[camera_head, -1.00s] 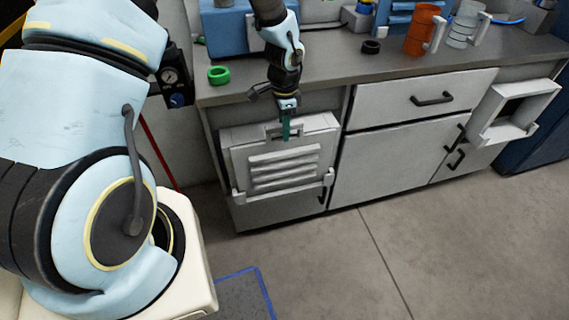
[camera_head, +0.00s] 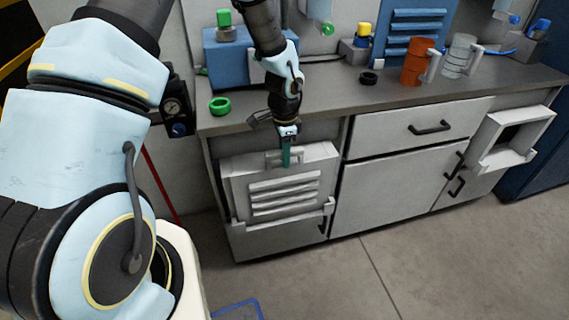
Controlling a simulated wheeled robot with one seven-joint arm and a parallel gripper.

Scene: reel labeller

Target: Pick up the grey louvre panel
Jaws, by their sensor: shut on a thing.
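The grey louvre panel (camera_head: 258,195) stands nearly upright against the front of the left cabinet, just under the worktop edge. It has several raised slats and a handle (camera_head: 271,159) at its top. Its lower edge is at a pale rack ledge (camera_head: 240,224) with end brackets; I cannot tell whether it still touches the ledge. My gripper (camera_head: 287,158) points down in front of the panel's top and is shut on its handle. The fingers hide part of the handle.
The worktop (camera_head: 330,105) above holds a green ring (camera_head: 219,106), a black ring (camera_head: 368,78), an orange mug (camera_head: 417,62) and a clear mug (camera_head: 459,56). A white open frame (camera_head: 512,140) juts out at the right. The floor (camera_head: 420,245) in front is clear.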

